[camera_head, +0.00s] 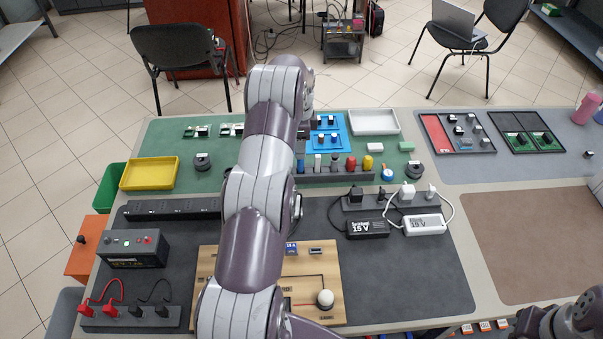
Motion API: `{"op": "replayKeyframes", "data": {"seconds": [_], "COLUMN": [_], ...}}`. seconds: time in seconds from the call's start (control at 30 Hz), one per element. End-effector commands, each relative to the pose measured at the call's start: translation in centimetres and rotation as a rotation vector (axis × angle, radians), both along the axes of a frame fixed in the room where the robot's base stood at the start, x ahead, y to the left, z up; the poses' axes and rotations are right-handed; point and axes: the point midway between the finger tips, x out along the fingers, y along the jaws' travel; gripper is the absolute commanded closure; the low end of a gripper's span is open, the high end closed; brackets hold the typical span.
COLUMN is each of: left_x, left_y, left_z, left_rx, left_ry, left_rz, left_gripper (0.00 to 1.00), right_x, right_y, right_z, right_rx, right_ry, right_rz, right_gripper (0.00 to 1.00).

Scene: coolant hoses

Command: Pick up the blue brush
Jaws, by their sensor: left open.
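A dark grey rack (338,174) on the green mat holds several upright tools with coloured handles. A blue-handled piece (300,164) at its left end may be the blue brush, but it is too small to be sure. My left arm rises through the middle of the view and bends over the table. My left gripper (304,134) is open and mostly hidden behind its own wrist, just beyond the rack's left end, near a blue tray (328,139). I see nothing held in it. My right arm shows only at the bottom right corner, and its gripper is out of view.
A yellow tray (149,174) and a white tray (374,122) lie on the green mat. A round blue item (387,174) lies right of the rack. White and black adapters (424,224) with cables lie nearer. A wooden board (322,265) lies in front, partly behind my arm.

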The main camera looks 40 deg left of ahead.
Motion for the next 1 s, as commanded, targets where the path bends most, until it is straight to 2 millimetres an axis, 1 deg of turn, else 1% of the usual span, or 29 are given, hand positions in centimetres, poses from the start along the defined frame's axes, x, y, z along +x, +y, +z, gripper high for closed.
{"op": "replayKeyframes", "data": {"seconds": [0.17,0.2,0.3,0.4,0.53,0.57,0.6,0.67,0.7,1.0], "left_x": [-0.4,-0.5,-0.4,-0.4,-0.4,-0.4,-0.4,-0.4,-0.4,-0.4], "left_y": [-0.4,-0.4,-0.3,-0.3,-0.3,-0.3,-0.3,-0.3,-0.3,-0.3], "left_z": [-2.6,-3.5,-4.8,-5.3,-5.3,-5.3,-5.3,-5.3,-5.3,-5.2], "left_rx": [-0.001,-0.001,0.001,0.002,0.001,0.002,0.002,0.001,0.002,0.001], "left_ry": [0.002,0.002,-0.001,-0.002,-0.003,-0.002,-0.002,-0.002,-0.002,-0.003], "left_rz": [0.000,0.000,0.000,0.000,0.000,0.000,0.000,0.000,0.000,0.000], "left_gripper": [0.49,0.49,0.49,0.49,0.49,0.56,0.69,0.88,1.00,1.00], "right_x": [0.1,0.1,0.1,0.1,0.1,0.1,0.1,0.1,0.1,0.1], "right_y": [0.0,0.0,0.0,0.0,0.0,0.0,0.0,0.0,0.0,0.0], "right_z": [1.9,2.0,2.1,2.0,2.0,2.0,2.0,2.0,2.0,1.9], "right_rx": [0.000,0.000,0.000,0.000,0.000,0.000,0.000,0.000,0.000,0.000], "right_ry": [-0.003,-0.003,-0.003,-0.002,-0.002,-0.002,-0.002,-0.002,-0.002,-0.002], "right_rz": [0.000,0.000,0.000,0.000,0.000,0.000,0.000,0.000,0.000,0.000], "right_gripper": [0.57,0.57,0.57,0.57,0.57,0.57,0.57,0.57,0.57,0.57]}}
